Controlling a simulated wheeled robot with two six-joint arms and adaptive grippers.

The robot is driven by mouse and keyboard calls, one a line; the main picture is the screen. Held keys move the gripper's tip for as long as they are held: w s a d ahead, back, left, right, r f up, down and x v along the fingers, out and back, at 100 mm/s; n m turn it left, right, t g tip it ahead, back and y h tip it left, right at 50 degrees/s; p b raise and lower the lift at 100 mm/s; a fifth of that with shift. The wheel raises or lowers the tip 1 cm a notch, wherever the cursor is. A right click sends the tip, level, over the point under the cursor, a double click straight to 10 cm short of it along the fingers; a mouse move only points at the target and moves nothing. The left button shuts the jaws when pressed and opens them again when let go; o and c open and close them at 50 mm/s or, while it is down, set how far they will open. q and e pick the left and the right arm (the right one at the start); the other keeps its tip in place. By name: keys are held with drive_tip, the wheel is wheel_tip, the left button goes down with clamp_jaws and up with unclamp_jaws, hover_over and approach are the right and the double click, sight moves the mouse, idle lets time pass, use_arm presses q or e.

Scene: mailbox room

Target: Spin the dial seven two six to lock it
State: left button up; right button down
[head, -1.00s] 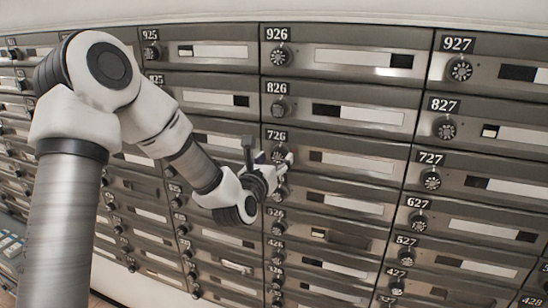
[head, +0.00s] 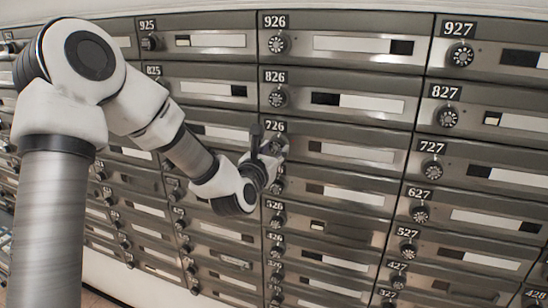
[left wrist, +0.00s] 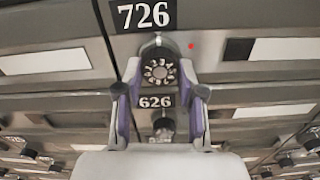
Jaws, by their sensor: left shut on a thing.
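The box labelled 726 (head: 350,152) is in the middle of the head view, with its dial mostly hidden behind my left gripper (head: 272,150). In the left wrist view the round black dial (left wrist: 158,70) with pale marks sits just under the 726 label (left wrist: 143,15). My left gripper (left wrist: 160,80) is shut on this dial, with one purple-and-grey finger on each side of it. A small red dot (left wrist: 191,46) shows on the panel right of the dial. My right gripper is not in view.
The 626 dial (left wrist: 163,128) is directly below, between my fingers in the wrist view. The 826 dial (head: 278,96) is above and the 727 dial (head: 432,170) is to the right. Rows of similar boxes fill the wall.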

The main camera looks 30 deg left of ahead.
use_arm(q)
drive_tip(key=m+b, duration=0.1)
drive_tip(key=m, duration=0.1)
drive_tip(key=m+b, duration=0.1)
drive_tip(key=b, duration=0.1)
drive_tip(key=shift+f+m, duration=0.2)
drive_tip(key=shift+m, duration=0.2)
drive_tip(key=m+b, duration=0.3)
drive_tip(key=m, duration=0.1)
drive_tip(key=shift+a, duration=0.1)
drive_tip(key=m+b, duration=0.2)
drive_tip(key=m, duration=0.3)
drive_tip(key=shift+r, duration=0.15)
drive_tip(key=m+b, duration=0.1)
drive_tip(key=m, duration=0.2)
drive_tip(key=shift+r+m, duration=0.1)
drive_tip(key=shift+m, duration=0.2)
drive_tip(key=m+b, duration=0.1)
drive_tip(key=m, duration=0.2)
drive_tip(key=shift+m, duration=0.3)
drive_tip(key=m, duration=0.4)
drive_tip(key=shift+r+m+b, duration=0.1)
drive_tip(key=shift+m+b, duration=0.2)
drive_tip(key=shift+b, duration=0.05)
drive_tip(key=m, duration=0.3)
drive_tip(key=shift+m, duration=0.3)
drive_tip(key=m, duration=0.4)
drive_tip(key=shift+m, duration=0.3)
